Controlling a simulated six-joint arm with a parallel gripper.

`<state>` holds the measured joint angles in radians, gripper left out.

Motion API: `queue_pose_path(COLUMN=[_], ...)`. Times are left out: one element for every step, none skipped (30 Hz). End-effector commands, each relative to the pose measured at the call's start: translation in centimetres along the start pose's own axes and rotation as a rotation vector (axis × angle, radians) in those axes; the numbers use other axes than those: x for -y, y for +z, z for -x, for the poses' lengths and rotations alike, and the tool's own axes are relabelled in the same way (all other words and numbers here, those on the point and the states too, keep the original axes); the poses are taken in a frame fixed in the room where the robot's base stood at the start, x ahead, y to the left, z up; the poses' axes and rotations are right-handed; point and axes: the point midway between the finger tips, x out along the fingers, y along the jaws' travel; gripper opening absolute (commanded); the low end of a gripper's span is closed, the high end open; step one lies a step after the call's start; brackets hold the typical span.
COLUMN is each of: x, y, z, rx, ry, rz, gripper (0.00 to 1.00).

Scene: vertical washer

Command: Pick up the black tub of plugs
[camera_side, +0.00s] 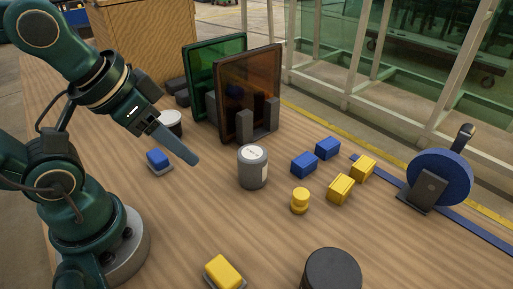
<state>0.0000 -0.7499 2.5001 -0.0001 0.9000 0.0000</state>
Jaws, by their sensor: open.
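A black round, flat-topped thing (333,270) stands at the bottom right of the side view, cut off by the frame edge. It looks like the black tub, but no plugs or label show on it. A grey tub (252,172) with a white round label on its lid stands upright mid-table. A dark tub with a white top (171,120) stands behind my gripper and is partly hidden by it. My gripper (190,156) is open and empty, tilted down to the right above the table, left of the grey tub and well away from the black round thing.
Blue blocks (304,164), yellow blocks (341,189) and a yellow knob (300,201) lie right of the grey tub. Racked panels (249,92) stand behind. A blue disc (440,178) stands far right. A yellow block (224,272) lies at front. The centre-front table is clear.

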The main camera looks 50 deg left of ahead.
Motion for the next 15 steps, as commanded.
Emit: queue_pose_path(x=[0.0, 0.0, 0.0, 0.0, 0.0, 0.0, 0.0, 0.0, 0.0, 0.0, 0.0, 0.02, 0.17, 0.43, 0.87], y=[0.0, 0.0, 0.0, 0.0, 0.0, 0.0, 0.0, 0.0, 0.0, 0.0, 0.0, 0.04, 0.15, 0.23, 0.3], z=[0.0, 0.0, 0.0, 0.0, 0.0, 0.0, 0.0, 0.0, 0.0, 0.0, 0.0, 0.0, -0.03, -0.05, -0.06], rx=[0.0, 0.0, 0.0, 0.0, 0.0, 0.0, 0.0, 0.0, 0.0, 0.0, 0.0, 0.002, 0.006, 0.009, 0.012], ry=[0.0, 0.0, 0.0, 0.0, 0.0, 0.0, 0.0, 0.0, 0.0, 0.0, 0.0, -0.001, -0.008, -0.02, -0.04], rz=[0.0, 0.0, 0.0, 0.0, 0.0, 0.0, 0.0, 0.0, 0.0, 0.0, -0.002, -0.01, -0.023, -0.039, -0.066], gripper=[0.61, 0.73, 0.88, 1.0, 1.0, 1.0, 1.0, 1.0, 1.0, 1.0, 1.0, 1.0, 1.0, 1.0, 1.0])
